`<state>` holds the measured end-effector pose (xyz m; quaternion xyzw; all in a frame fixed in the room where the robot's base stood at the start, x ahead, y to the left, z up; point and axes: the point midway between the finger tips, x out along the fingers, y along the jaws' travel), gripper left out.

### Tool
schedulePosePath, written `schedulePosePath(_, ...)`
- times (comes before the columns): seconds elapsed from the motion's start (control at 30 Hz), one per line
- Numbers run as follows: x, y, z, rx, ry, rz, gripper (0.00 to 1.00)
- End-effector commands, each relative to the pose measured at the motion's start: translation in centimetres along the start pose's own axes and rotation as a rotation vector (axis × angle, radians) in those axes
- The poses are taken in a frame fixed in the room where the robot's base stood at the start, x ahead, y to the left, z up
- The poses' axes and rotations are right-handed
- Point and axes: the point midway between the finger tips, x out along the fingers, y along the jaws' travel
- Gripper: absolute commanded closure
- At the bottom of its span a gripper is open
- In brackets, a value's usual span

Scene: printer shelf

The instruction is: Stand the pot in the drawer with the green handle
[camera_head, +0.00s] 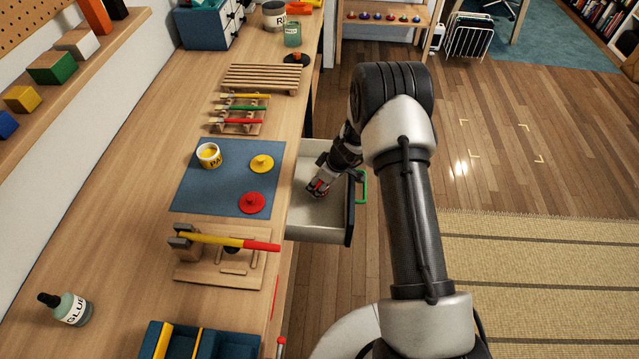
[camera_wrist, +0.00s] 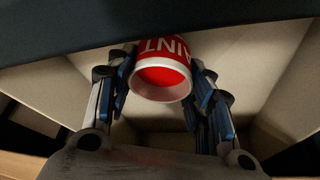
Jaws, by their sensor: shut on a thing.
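The red pot (camera_wrist: 163,78), with a white rim and "PAINT" lettering, is between the fingers of my gripper (camera_wrist: 164,66) in the wrist view. My gripper is shut on it. In the head view my gripper (camera_head: 319,188) is inside the open drawer (camera_head: 322,234), and only a little red of the pot shows between the fingers. The drawer has pale inner walls and a green handle (camera_head: 364,187) on its dark front. I cannot tell whether the pot touches the drawer floor.
On the bench, a blue mat (camera_head: 222,197) holds a yellow paint pot (camera_head: 208,155), a yellow lid (camera_head: 261,164) and a red lid (camera_head: 252,202). A wooden jig (camera_head: 222,270) stands nearer. The drawer's walls and the bench edge are close around my gripper.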

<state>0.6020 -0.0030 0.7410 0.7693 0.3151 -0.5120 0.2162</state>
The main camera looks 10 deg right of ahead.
Motion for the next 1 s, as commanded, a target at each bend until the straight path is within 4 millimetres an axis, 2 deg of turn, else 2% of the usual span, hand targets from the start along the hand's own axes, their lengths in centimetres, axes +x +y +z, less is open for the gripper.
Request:
schedulePosePath(0.43, 0.46, 0.02, 0.17, -0.001, 0.001, 0.000, 0.81)
schedulePosePath(0.47, 0.48, -0.01, 0.20, 0.000, 0.000, 0.000, 0.50)
schedulePosePath(0.73, 0.47, -0.01, 0.20, 0.000, 0.000, 0.000, 0.32)
schedulePosePath(1.0, 0.48, -0.02, 0.21, 0.000, 0.000, 0.000, 0.32)
